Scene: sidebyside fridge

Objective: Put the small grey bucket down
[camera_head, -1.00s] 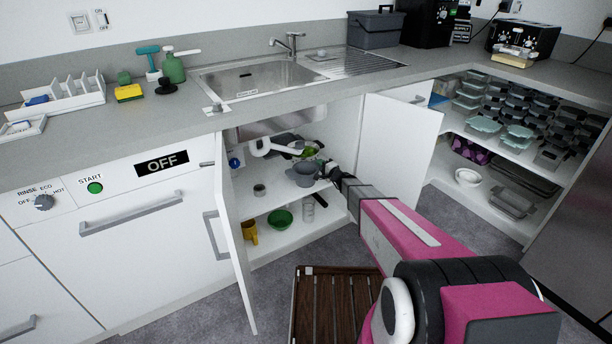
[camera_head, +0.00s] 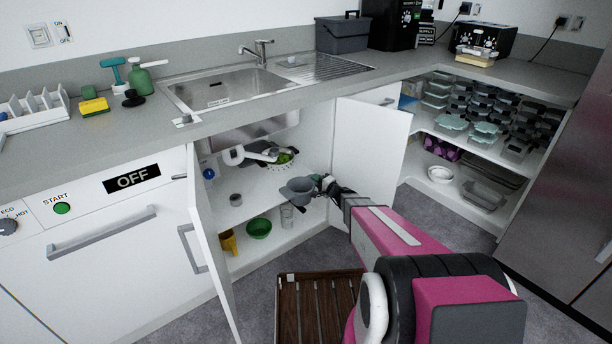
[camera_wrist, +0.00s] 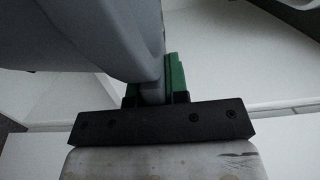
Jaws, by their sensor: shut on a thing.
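The small grey bucket (camera_head: 298,190) is held at the mouth of the open cupboard under the sink, in front of the upper shelf. My gripper (camera_head: 322,184) reaches it from the right and is shut on its side. In the wrist view the bucket's grey wall (camera_wrist: 75,35) fills the upper left, and the green-padded fingers (camera_wrist: 160,82) close on a grey part of it. The cupboard's upper shelf (camera_head: 255,190) has bare white board left of the bucket. I cannot tell whether the bucket touches the shelf.
A white colander (camera_head: 280,160) with green contents and a white pipe (camera_head: 248,155) are behind the bucket. A green bowl (camera_head: 258,228) and yellow mug (camera_head: 228,242) are below. Open doors (camera_head: 213,265) (camera_head: 372,150) flank the opening.

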